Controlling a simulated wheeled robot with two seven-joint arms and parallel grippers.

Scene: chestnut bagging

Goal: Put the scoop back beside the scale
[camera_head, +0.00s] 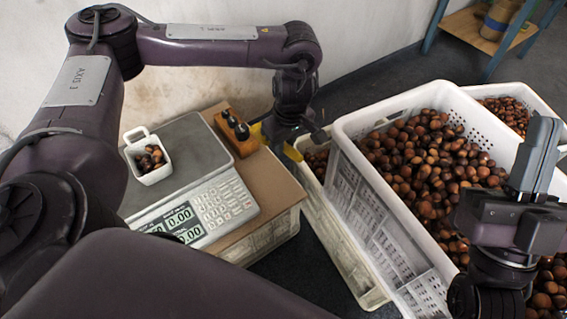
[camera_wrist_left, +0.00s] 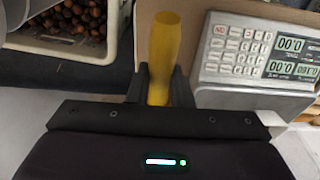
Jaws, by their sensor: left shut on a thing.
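The scale (camera_head: 187,131) stands on a brown-topped stand and its displays read zeros. Its keypad and displays also show in the left wrist view (camera_wrist_left: 253,50). My left gripper (camera_head: 290,135) is to the right of the scale, over the stand's right edge. In the left wrist view its fingers (camera_wrist_left: 160,88) are shut on the scoop's yellow handle (camera_wrist_left: 164,45). The scoop's bowl is hidden; only bits of yellow (camera_head: 258,131) show around the gripper in the head view. My right gripper (camera_head: 537,160) is over the chestnut crates at the right; its finger gap is unclear.
A white cup (camera_head: 137,140) of chestnuts sits on the scale's pan. A wooden block (camera_head: 222,128) with black-topped pieces stands between scale and gripper. A white crate (camera_head: 378,199) heaped with chestnuts is close on the right. Bare brown stand top (camera_head: 268,182) lies in front of the block.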

